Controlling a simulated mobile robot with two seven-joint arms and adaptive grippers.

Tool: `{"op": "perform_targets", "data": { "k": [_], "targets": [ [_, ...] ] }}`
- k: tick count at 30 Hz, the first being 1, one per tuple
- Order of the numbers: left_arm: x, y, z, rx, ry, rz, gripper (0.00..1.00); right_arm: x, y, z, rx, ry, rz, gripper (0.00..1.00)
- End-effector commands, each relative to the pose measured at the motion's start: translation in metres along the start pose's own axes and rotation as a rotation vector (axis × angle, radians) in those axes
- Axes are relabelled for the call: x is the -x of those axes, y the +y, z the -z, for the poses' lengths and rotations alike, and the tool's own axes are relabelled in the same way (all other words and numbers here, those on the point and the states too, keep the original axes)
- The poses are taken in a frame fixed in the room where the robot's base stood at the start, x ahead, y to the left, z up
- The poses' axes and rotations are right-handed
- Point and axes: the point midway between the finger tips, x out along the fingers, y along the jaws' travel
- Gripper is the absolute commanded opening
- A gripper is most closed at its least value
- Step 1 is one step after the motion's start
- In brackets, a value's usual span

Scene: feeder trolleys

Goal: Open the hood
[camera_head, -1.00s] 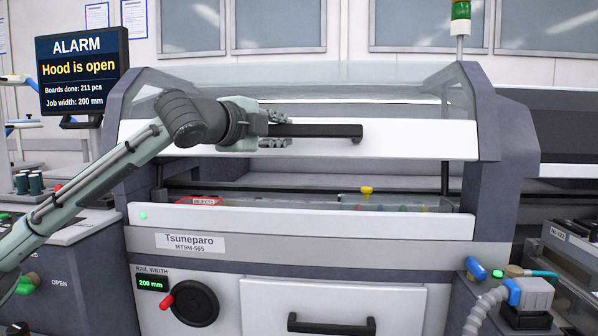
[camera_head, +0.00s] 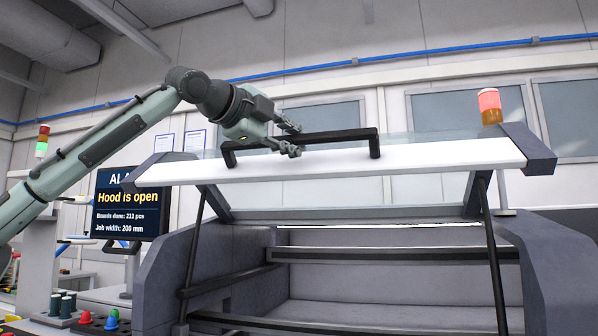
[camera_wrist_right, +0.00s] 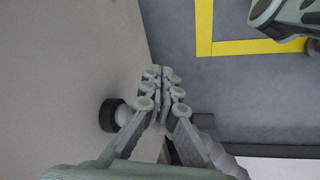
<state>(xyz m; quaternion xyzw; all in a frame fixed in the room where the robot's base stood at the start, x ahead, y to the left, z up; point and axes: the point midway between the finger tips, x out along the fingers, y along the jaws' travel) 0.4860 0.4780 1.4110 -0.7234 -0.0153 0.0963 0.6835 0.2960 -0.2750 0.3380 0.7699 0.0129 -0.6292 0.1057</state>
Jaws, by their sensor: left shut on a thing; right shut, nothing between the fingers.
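The hood (camera_head: 350,166) of the machine is raised and tilted up, with its white front edge high above the opening. Its black bar handle (camera_head: 335,136) runs along that front edge. My left gripper (camera_head: 290,138) is at the left part of the handle, its fingers shut on the bar. Two dark struts (camera_head: 493,255) stand under the raised hood. In the right wrist view my right gripper (camera_wrist_right: 163,80) is shut with nothing between its fingers, away from the hood.
A screen (camera_head: 130,200) at the left reads "Hood is open". A signal tower (camera_head: 490,105) behind the hood glows red at the top. The machine's inside (camera_head: 370,310) lies open below. The right wrist view shows grey floor with a yellow line (camera_wrist_right: 250,47).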

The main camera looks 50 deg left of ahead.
Motion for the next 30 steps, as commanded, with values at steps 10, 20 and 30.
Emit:
{"op": "perform_targets", "data": {
  "k": [10,20,30],
  "targets": [
    [-0.001,-0.03,0.0,0.0,0.004,0.008,0.0,-0.009,0.0,-0.009,0.012,-0.009,-0.003,0.0],
    [-0.001,-0.03,0.0,0.001,0.005,0.009,0.0,-0.009,0.0,-0.009,0.012,-0.009,-0.003,0.0],
    [-0.002,-0.028,-0.001,0.001,0.002,0.003,0.43,-0.009,0.0,-0.009,0.011,-0.009,-0.003,0.0]
  ]
}}
